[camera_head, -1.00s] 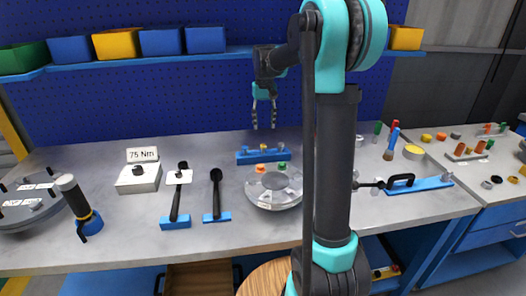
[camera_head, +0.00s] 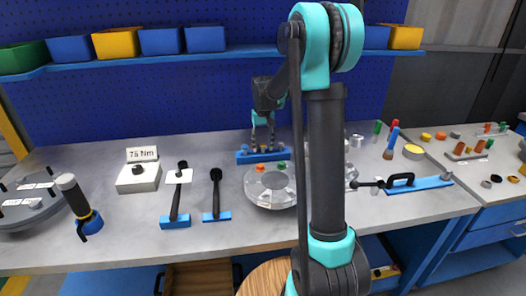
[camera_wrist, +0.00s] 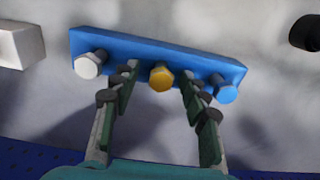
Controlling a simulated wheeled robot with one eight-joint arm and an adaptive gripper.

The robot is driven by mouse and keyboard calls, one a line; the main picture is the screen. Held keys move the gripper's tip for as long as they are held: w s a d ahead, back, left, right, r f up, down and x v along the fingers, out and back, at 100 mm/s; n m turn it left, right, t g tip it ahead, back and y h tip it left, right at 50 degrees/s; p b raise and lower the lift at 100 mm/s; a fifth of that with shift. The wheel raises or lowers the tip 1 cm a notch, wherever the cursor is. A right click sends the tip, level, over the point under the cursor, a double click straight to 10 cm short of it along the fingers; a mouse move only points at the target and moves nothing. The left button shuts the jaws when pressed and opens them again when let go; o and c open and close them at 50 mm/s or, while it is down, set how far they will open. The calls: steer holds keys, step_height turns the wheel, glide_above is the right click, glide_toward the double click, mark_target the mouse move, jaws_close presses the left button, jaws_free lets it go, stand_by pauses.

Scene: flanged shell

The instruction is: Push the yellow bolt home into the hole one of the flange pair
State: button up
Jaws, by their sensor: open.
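The yellow bolt (camera_wrist: 161,78) stands in a blue rack (camera_wrist: 190,62) between a white bolt (camera_wrist: 90,65) and a blue bolt (camera_wrist: 223,90). My gripper (camera_wrist: 160,82) is open, with one finger on each side of the yellow bolt in the wrist view; I cannot tell whether they touch it. In the head view my gripper (camera_head: 263,146) is low over the rack (camera_head: 255,157). A round grey flanged shell (camera_head: 270,188) lies on the bench in front of the rack, with an orange and a green piece on its top. Its hole one cannot be made out.
A torque box marked 75 Nm (camera_head: 138,177) and two dark tools (camera_head: 216,190) on blue stands lie to the left. A black-handled tool on a blue base (camera_head: 418,186) lies to the right. A shelf with bins (camera_head: 205,40) runs behind.

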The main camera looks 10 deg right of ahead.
steer(key=shift+c, duration=0.4)
jaws_close()
steer(key=shift+r, duration=0.15)
